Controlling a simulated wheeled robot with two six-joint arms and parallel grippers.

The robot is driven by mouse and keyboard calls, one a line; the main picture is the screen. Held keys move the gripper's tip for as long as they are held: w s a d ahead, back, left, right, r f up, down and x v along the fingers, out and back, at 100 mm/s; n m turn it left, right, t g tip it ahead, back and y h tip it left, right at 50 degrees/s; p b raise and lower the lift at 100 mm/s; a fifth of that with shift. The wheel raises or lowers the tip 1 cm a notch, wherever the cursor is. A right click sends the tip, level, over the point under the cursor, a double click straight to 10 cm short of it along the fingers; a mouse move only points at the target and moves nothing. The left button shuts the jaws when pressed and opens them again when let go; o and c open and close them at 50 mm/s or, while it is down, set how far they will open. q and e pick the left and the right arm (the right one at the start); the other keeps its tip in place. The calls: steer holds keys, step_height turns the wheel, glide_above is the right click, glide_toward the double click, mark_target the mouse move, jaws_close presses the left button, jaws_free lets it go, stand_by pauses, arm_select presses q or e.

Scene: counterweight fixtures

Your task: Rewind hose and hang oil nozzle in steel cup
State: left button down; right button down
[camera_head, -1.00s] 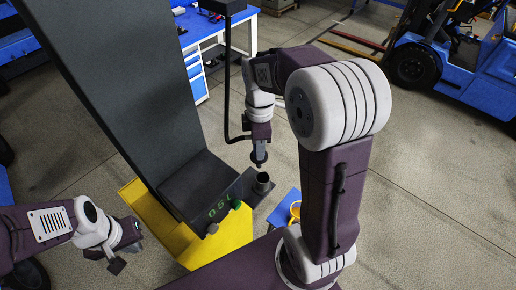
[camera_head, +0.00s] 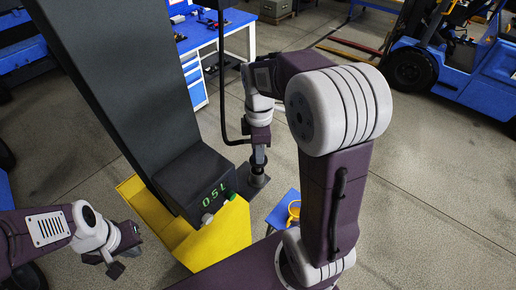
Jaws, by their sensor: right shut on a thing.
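My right gripper (camera_head: 259,146) is shut on the dark oil nozzle (camera_head: 258,161), which points downward. The nozzle's tip is at the mouth of the dark steel cup (camera_head: 257,181); I cannot tell how far inside it is. The black hose (camera_head: 221,95) hangs from above, left of my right arm, and bends in toward the nozzle. The cup stands beside a dark box (camera_head: 192,178) showing a green "0.5 L" readout. My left gripper (camera_head: 127,257) is at the lower left, away from the fixture; its jaw opening is unclear.
A tall dark column (camera_head: 105,80) rises behind the box on a yellow base (camera_head: 218,238). A blue stand (camera_head: 282,212) with a yellow ring-like item (camera_head: 294,209) is to the right. A blue workbench (camera_head: 215,30) and a blue forklift (camera_head: 455,65) stand farther back.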

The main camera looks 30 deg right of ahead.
steer(key=shift+w, duration=0.4)
steer(key=shift+s, duration=0.2)
steer(key=shift+s+f, duration=0.15)
steer(key=shift+f, duration=0.2)
steer(key=shift+w+f+b, duration=0.3)
steer(key=shift+f+b, duration=0.35)
steer(key=shift+f, duration=0.05)
steer(key=shift+f+b, duration=0.35)
steer(key=shift+f, duration=0.2)
arm_select(q)
steer(key=shift+w+f, duration=0.15)
steer(key=shift+f, duration=0.35)
steer(key=shift+w+f, duration=0.15)
steer(key=shift+f, duration=0.35)
steer(key=shift+f, duration=0.1)
arm_select(e)
steer(key=shift+f, duration=0.1)
